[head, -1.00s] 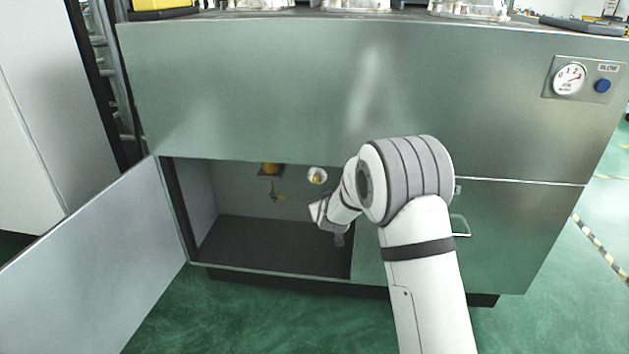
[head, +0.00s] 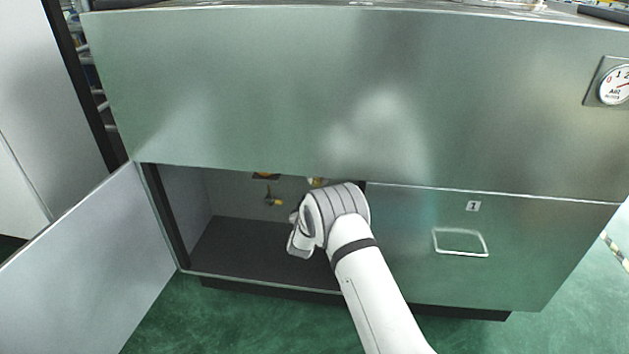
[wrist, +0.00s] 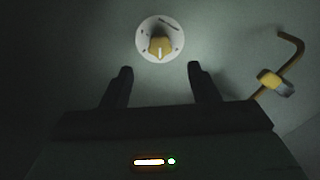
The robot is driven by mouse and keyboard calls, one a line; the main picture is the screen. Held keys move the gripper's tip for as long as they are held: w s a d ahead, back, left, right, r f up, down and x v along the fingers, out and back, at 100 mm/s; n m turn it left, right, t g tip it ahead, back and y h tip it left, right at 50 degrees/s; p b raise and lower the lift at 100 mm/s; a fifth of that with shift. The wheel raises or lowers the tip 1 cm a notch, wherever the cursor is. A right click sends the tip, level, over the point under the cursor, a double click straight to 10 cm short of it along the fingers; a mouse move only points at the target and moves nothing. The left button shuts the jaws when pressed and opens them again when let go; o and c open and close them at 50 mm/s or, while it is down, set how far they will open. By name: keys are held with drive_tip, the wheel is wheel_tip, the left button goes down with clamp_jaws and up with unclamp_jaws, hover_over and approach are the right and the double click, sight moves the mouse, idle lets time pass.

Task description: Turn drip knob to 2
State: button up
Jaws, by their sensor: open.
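The drip knob (wrist: 160,47) is a yellow knob on a round white dial, on the back wall inside the open cabinet. In the wrist view its pale pointer line points downward; the marks around it are too small to read. In the head view only a sliver of the dial (head: 317,182) shows above my arm. My gripper (wrist: 160,69) is open and empty, its two dark fingers on either side below the dial, apart from it. In the head view my wrist hides the fingers.
A yellow-handled bent pipe or valve (wrist: 270,82) is right of my gripper in the wrist view. The cabinet door (head: 95,260) stands open at left. A closed panel with a handle (head: 461,242) is right of the opening. A gauge (head: 615,85) is at upper right.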

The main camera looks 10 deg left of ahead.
sight(316, 183)
drive_tip(key=w+b, duration=0.2)
drive_tip(key=w, duration=0.4)
drive_tip(key=shift+d+f, duration=0.1)
drive_tip(key=shift+d, duration=0.05)
drive_tip(key=shift+w+b, duration=0.4)
drive_tip(key=shift+w, duration=0.3)
drive_tip(key=c, duration=0.9)
drive_tip(key=shift+a, duration=0.2)
drive_tip(key=shift+c, duration=0.4)
drive_tip(key=shift+d, duration=0.1)
